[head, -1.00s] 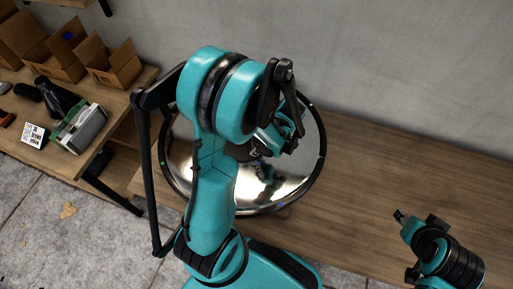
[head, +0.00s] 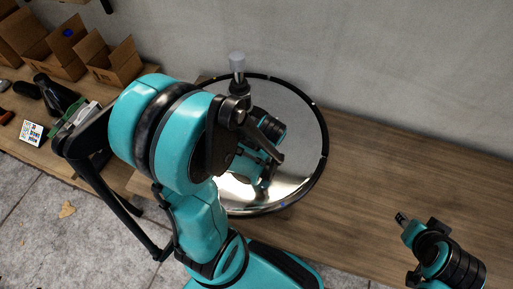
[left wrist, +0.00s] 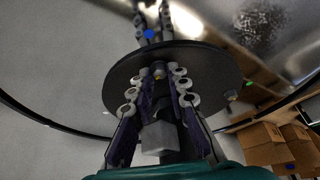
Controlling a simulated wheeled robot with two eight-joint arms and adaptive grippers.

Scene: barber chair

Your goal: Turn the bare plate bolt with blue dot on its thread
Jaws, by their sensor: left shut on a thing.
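The round mirror-like plate (head: 310,150) with a dark rim lies on the bench. My left arm reaches over it and hides much of it, with the fingertips not clear in the head view. In the left wrist view my left gripper (left wrist: 163,75) is shut on a grey bolt-like piece (left wrist: 157,138), in front of a dark disc (left wrist: 215,75). My right gripper (head: 402,218) is at the right, away from the plate, jaws unclear.
A pale-topped upright piece (head: 237,62) stands by the plate's far edge. Open cardboard boxes (head: 110,60) and a dark bottle-like thing (head: 57,92) are on the left bench. The bench right of the plate (head: 400,160) is clear. A grey wall rises behind.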

